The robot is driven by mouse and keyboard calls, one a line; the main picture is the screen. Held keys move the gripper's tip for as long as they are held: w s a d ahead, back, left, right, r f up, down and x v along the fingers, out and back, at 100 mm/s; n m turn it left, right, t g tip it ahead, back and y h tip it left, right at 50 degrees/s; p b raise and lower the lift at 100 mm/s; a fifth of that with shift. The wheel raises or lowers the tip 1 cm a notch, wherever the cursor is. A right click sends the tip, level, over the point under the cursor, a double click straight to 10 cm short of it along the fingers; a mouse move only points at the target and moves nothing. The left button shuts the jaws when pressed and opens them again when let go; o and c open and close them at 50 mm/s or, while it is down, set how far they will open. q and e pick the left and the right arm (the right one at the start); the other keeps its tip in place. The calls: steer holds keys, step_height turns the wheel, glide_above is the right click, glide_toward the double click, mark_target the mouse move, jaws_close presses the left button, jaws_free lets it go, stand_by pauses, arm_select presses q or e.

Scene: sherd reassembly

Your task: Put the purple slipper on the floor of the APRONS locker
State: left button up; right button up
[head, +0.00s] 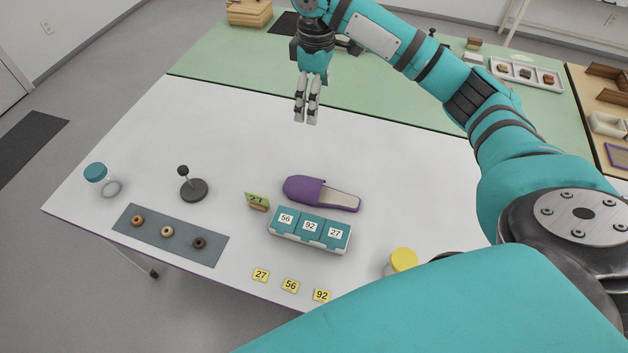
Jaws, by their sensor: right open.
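A purple slipper (303,190) lies on the white table, its closed toe to the left and its pale insole showing to the right. It lies just behind a teal-and-white box with numbered lids. My right gripper (306,118) hangs over the far part of the white table, fingers pointing down. It is open and empty, behind the slipper and apart from it. My left gripper is not in view. I see no locker marked APRONS in this view.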

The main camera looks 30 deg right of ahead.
steer(key=b, duration=1.8)
glide_above(314, 185)
step_height(314, 185, down, 20)
steer(key=f, duration=1.1)
steer(key=shift+s+f, duration=0.2)
steer(key=shift+s, duration=0.05)
steer(key=shift+w+f, duration=0.15)
steer(key=shift+f, duration=1.2)
steer(key=shift+w+f, duration=0.15)
steer(key=shift+f, duration=1.2)
steer(key=shift+c, duration=0.3)
steer(key=c, duration=1.1)
